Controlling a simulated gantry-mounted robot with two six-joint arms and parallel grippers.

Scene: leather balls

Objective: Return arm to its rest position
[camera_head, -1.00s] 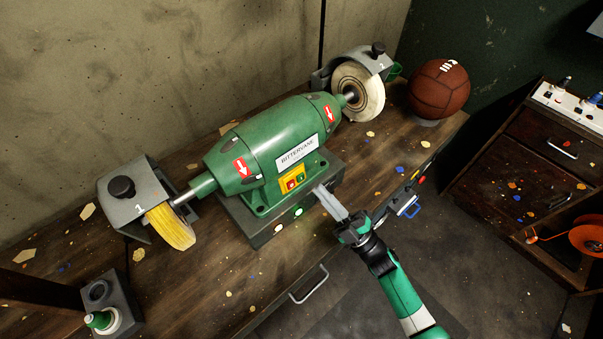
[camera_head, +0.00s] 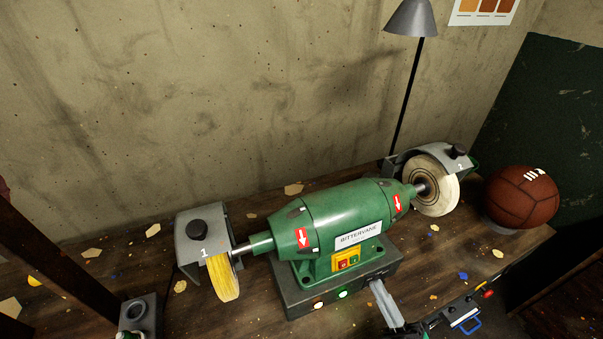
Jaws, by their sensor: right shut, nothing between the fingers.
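My right gripper (camera_head: 386,303) shows at the bottom, just in front of the base of the green bench grinder (camera_head: 340,220). The rest of my right arm is cut off by the lower edge of the picture. I cannot tell whether the fingertips touch the base. My left gripper is out of view.
A yellow wheel (camera_head: 222,278) sits at the machine's left end and a pale wheel (camera_head: 436,186) at its right. A brown leather ball (camera_head: 521,197) rests on a stand at the bench's right. A lamp (camera_head: 411,20) stands behind. Scraps litter the wooden bench (camera_head: 200,310).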

